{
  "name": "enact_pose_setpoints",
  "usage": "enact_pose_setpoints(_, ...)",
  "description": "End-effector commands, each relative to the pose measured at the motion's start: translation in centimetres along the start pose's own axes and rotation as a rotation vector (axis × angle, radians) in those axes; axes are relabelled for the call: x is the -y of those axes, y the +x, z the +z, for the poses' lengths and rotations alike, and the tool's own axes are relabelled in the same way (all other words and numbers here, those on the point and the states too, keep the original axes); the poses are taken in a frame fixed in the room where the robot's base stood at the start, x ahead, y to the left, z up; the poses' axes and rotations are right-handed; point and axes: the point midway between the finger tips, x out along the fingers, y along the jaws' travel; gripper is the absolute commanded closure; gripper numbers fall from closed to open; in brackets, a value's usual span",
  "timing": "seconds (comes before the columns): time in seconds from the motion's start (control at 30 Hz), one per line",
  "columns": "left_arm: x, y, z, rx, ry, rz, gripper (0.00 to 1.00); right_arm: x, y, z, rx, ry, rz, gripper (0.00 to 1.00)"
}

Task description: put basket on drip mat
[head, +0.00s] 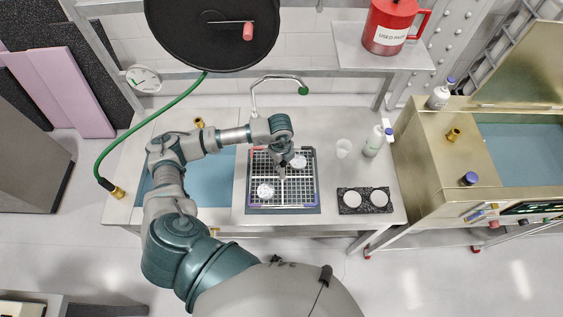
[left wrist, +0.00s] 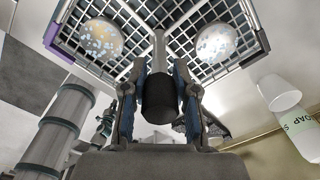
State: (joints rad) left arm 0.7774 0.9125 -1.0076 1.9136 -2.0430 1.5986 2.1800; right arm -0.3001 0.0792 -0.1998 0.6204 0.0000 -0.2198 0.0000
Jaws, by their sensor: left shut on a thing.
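The basket (head: 303,188) is a pale wire grid with a coloured rim, holding two whitish round pieces. A dark grey flat mat (head: 283,210), apparently the drip mat, shows as a strip along the basket's front edge on the steel counter. Whether the basket touches it or hangs just above is unclear. My left gripper (head: 282,172) is over the basket's middle. In the left wrist view the gripper (left wrist: 159,68) is shut on the upright handle post of the basket (left wrist: 190,45). My right gripper is not in view.
A blue sink basin (head: 215,178) lies left of the basket. On the right are a white cup (head: 343,148), a soap bottle (head: 374,141) and a black speckled tray (head: 366,208) with two white discs. A red container (head: 389,25) stands on the shelf behind.

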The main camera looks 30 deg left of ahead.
Motion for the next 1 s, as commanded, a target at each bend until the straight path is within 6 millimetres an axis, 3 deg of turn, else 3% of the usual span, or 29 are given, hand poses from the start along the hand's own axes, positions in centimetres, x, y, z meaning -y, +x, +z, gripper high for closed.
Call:
enact_pose_setpoints(0.07, 0.0, 0.0, -0.1, -0.001, 0.000, -0.001, 1.00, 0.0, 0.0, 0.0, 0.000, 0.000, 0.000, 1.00)
enact_pose_setpoints(0.1, -0.1, 0.1, -0.1, -0.001, 0.000, 0.002, 0.69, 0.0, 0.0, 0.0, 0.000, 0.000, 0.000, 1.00)
enact_pose_setpoints(0.2, -0.1, 0.1, -0.1, -0.001, 0.000, 0.003, 0.47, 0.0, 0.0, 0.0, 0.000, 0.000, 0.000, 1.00)
enact_pose_setpoints(0.57, 0.0, -0.3, 0.0, -0.001, 0.000, 0.001, 0.47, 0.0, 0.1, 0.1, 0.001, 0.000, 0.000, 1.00)
enact_pose_setpoints(0.67, 0.1, -1.5, 0.0, -0.001, 0.001, -0.001, 0.47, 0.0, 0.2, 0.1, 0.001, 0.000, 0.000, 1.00)
enact_pose_setpoints(1.0, 0.1, -8.9, -0.1, -0.001, 0.002, -0.002, 0.47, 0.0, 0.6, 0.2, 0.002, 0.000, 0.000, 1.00)
